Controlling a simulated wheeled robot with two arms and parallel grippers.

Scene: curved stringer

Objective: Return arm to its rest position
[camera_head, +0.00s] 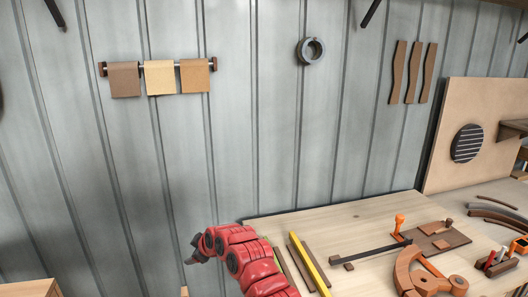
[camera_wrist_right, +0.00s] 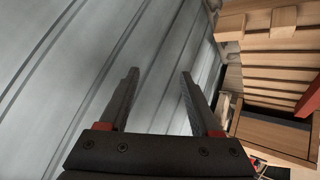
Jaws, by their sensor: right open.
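My right arm is red and comes in from the bottom of the head view. Its gripper (camera_head: 190,251) is at the arm's left end, in front of the grey wall and left of the workbench (camera_head: 375,227). In the right wrist view the two dark fingers of the right gripper (camera_wrist_right: 157,75) stand apart with nothing between them, and only the wall shows behind the gap. My left gripper is not in view.
A yellow bar (camera_head: 308,262) lies on the bench near the arm. A curved wooden jig (camera_head: 408,268) and an orange-handled tool (camera_head: 399,222) are farther right. The wall (camera_head: 120,180) is close behind the gripper. Wooden shelving (camera_wrist_right: 275,130) shows at right in the wrist view.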

